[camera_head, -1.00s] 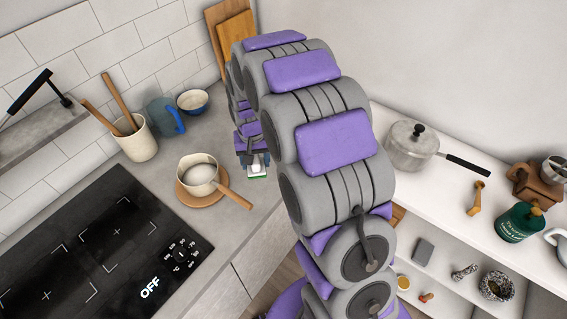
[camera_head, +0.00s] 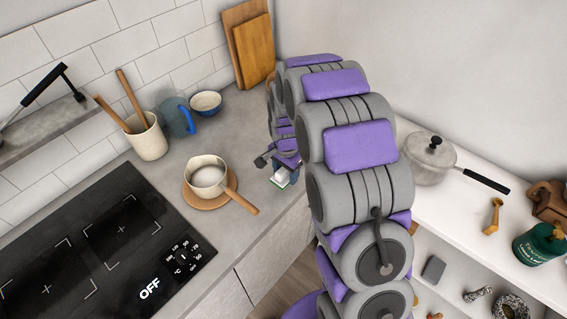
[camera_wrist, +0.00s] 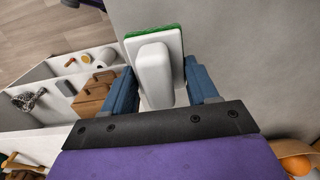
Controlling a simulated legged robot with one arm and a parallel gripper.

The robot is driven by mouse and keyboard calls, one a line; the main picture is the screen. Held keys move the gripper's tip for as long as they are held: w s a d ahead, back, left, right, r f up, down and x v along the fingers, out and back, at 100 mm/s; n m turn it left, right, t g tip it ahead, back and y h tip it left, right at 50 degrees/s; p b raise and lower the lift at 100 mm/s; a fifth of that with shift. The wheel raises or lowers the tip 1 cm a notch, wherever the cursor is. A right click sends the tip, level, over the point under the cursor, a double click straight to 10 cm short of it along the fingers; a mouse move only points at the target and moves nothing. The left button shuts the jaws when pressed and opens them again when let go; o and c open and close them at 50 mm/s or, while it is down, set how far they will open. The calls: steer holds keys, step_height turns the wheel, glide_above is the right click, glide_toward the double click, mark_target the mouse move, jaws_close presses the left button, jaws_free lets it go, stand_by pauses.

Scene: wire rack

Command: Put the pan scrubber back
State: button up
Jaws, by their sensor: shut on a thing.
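The pan scrubber (camera_wrist: 154,68) has a white body and a green pad (camera_wrist: 153,34). In the wrist view it sits between the two blue fingers of my gripper (camera_wrist: 161,85), which is shut on it, with the green pad at the far end. In the head view my gripper (camera_head: 287,165) is small and partly hidden by my arm. The scrubber (camera_head: 281,179) shows there as a white and green patch below it, over the counter right of the saucepan. I cannot tell whether it touches the counter.
A saucepan (camera_head: 207,176) stands on a round wooden board left of my gripper. A utensil crock (camera_head: 146,140), blue jug (camera_head: 178,117), bowl (camera_head: 206,103) and cutting boards (camera_head: 255,52) stand behind. The hob (camera_head: 95,245) is at left. White shelves (camera_head: 460,215) with a lidded pot (camera_head: 428,160) are at right.

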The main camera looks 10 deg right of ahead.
steer(key=w, duration=0.4)
steer(key=w+b, duration=0.1)
steer(key=w, duration=0.1)
steer(key=shift+w+a+f, duration=0.15)
steer(key=shift+f, duration=0.25)
steer(key=shift+w, duration=0.25)
steer(key=shift+w+d, duration=0.2)
steer(key=shift+d, duration=0.25)
step_height(320, 180, down, 4)
steer(key=shift+r+b, duration=0.15)
steer(key=shift+b, duration=0.4)
steer(key=shift+a, duration=0.2)
steer(key=o, duration=1.1)
steer(key=shift+d, duration=0.2)
steer(key=shift+r, duration=0.1)
